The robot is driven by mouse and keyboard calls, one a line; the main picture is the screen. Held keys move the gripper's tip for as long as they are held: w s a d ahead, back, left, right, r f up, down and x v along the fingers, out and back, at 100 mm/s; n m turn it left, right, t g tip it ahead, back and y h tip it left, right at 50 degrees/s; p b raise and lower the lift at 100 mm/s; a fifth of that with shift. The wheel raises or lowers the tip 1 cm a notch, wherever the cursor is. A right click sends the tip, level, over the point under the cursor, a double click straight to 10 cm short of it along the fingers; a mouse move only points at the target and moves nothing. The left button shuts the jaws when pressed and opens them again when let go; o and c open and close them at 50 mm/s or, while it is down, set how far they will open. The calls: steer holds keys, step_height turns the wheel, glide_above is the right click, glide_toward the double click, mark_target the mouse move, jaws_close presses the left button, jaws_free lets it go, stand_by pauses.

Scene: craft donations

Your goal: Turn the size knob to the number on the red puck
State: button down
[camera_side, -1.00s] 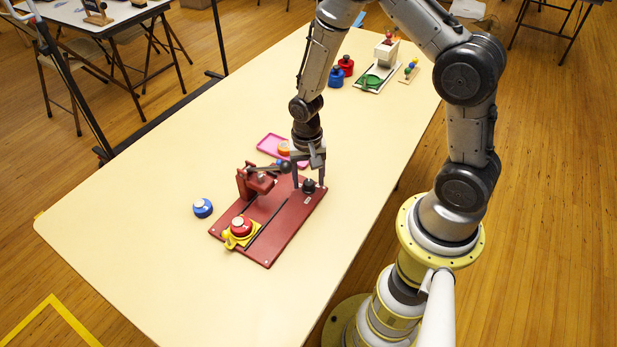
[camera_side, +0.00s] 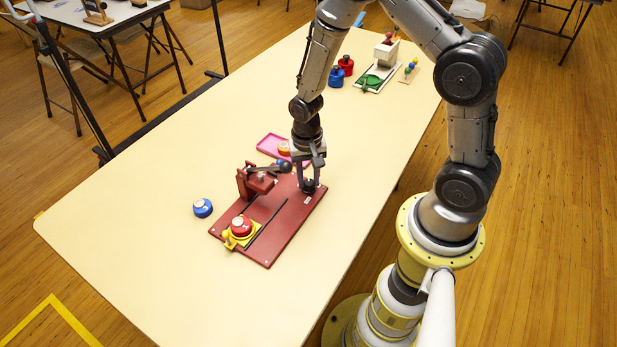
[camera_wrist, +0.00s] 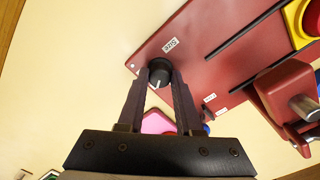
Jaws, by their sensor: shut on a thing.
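The black size knob (camera_wrist: 159,74) sits on the red board (camera_side: 288,228), beside a label that reads SIZE in the wrist view. A white pointer line shows on the knob. My gripper (camera_side: 309,188) points down over the board's right corner, its fingers closed on both sides of the knob; it also shows in the wrist view (camera_wrist: 160,80). The red puck (camera_side: 240,224) sits in a yellow holder (camera_side: 232,241) at the board's near left end. Its white top carries a mark too small to read.
A red press with a black-knobbed lever (camera_side: 262,180) stands on the board's far side. A blue puck (camera_side: 202,207) lies left of the board. A pink tray (camera_side: 272,146) with an orange piece is behind. Blue and red containers stand farther back. The table's near left is clear.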

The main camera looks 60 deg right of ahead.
mark_target(308, 183)
steer(key=n, duration=0.5)
steer(key=shift+n, duration=0.4)
steer(key=n, duration=0.5)
steer(key=shift+n, duration=0.3)
steer(key=c, duration=0.6)
jaws_free()
step_height(308, 183, up, 14)
steer(key=shift+a+f, duration=0.1)
steer(key=shift+a, duration=0.05)
